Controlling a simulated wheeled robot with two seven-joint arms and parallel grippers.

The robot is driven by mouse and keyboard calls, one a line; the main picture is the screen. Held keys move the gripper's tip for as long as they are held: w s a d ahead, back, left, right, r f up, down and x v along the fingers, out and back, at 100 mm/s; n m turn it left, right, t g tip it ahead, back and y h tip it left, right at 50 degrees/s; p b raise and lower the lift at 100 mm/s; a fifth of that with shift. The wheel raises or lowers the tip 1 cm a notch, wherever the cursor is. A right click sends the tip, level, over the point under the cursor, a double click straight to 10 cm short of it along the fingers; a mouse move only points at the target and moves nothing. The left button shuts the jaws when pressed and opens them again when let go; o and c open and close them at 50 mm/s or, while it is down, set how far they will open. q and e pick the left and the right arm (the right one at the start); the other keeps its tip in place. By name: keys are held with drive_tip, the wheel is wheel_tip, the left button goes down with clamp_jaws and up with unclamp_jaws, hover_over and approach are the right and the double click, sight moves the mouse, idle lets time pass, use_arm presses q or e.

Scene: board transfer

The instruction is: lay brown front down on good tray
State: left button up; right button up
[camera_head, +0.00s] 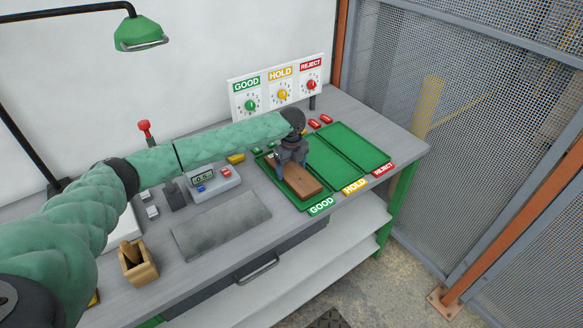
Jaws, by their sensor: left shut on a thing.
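The brown front (304,184), a flat wooden-looking panel, is at the good tray (300,205), the leftmost of three green trays. It appears flat, with its long side running along the tray. Whether it touches the tray floor I cannot tell. My left gripper (288,170) reaches in from the left and is shut on the brown front near its far end, hiding part of it. A GOOD label (321,206) marks the tray's front edge. My right gripper is not in view.
The hold tray (335,165) and reject tray (352,145) look empty. A sign board with dials (279,88) stands behind. A meter box (212,183), a grey mat (221,224) and a wooden box (139,266) are to the left. A green lamp (138,34) hangs upper left.

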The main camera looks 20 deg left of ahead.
use_arm(q)
drive_tip(key=shift+f, duration=0.35)
drive_tip(key=o, duration=1)
drive_tip(key=shift+c, duration=0.2)
drive_tip(key=o, duration=0.3)
wheel_tip(320, 180, up, 2)
drive_tip(key=shift+r+b, duration=0.1)
drive_tip(key=shift+b, duration=0.55)
wheel_tip(320, 180, up, 4)
drive_tip(key=shift+f+b, duration=0.15)
drive_tip(key=shift+b, duration=0.55)
drive_tip(key=shift+r, duration=0.95)
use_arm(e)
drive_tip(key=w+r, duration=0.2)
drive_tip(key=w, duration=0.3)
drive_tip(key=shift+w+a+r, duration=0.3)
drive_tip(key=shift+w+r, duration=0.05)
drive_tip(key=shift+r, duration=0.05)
